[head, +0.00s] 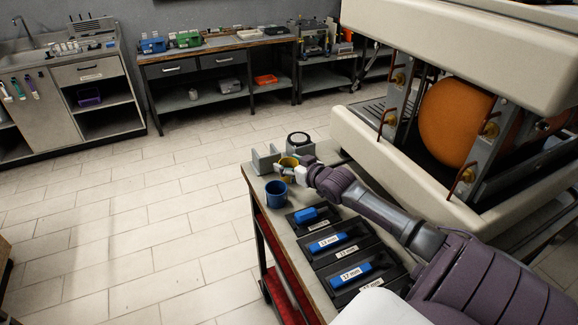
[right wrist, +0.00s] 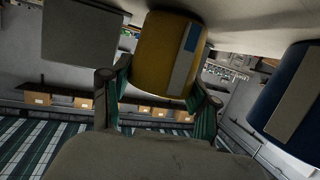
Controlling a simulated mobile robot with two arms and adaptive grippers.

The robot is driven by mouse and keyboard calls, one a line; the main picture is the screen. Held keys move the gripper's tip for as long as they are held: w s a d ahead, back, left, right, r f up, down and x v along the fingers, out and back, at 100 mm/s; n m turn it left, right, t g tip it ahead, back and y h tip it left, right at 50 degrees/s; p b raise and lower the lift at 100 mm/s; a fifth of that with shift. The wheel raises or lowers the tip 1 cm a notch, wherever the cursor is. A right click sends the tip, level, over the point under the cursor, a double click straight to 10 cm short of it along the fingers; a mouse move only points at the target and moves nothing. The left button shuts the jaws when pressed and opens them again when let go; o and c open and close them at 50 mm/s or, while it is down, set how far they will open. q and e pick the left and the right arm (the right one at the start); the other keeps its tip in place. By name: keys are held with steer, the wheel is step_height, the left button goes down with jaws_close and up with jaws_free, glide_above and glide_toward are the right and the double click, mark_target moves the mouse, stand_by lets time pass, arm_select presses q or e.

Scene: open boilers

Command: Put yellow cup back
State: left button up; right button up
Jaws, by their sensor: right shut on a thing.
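The yellow cup (head: 289,162) is at the far end of the narrow work table, close to a grey bracket-like holder (head: 264,160). My right gripper (head: 288,171) is shut on the cup and partly hides it. In the right wrist view the yellow cup (right wrist: 168,50) sits between the two green-padded fingers (right wrist: 160,95). I cannot tell whether the cup touches the table. A blue cup (head: 276,191) stands just in front of the holder, apart from the gripper. It also shows at the right edge of the right wrist view (right wrist: 292,105). My left gripper is not in view.
Dark trays with blue-handled tools (head: 328,243) line the near part of the table (head: 291,221). A large cream machine with an orange drum (head: 452,121) is to the right. The tiled floor (head: 130,230) at left is clear.

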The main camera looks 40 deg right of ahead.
steer(key=shift+f, duration=0.15)
steer(key=o, duration=1.3)
steer(key=shift+r, duration=0.2)
steer(key=v, duration=1)
steer(key=shift+s+b, duration=0.2)
steer(key=shift+b, duration=0.1)
steer(key=shift+v, duration=0.8)
steer(key=shift+r, duration=0.1)
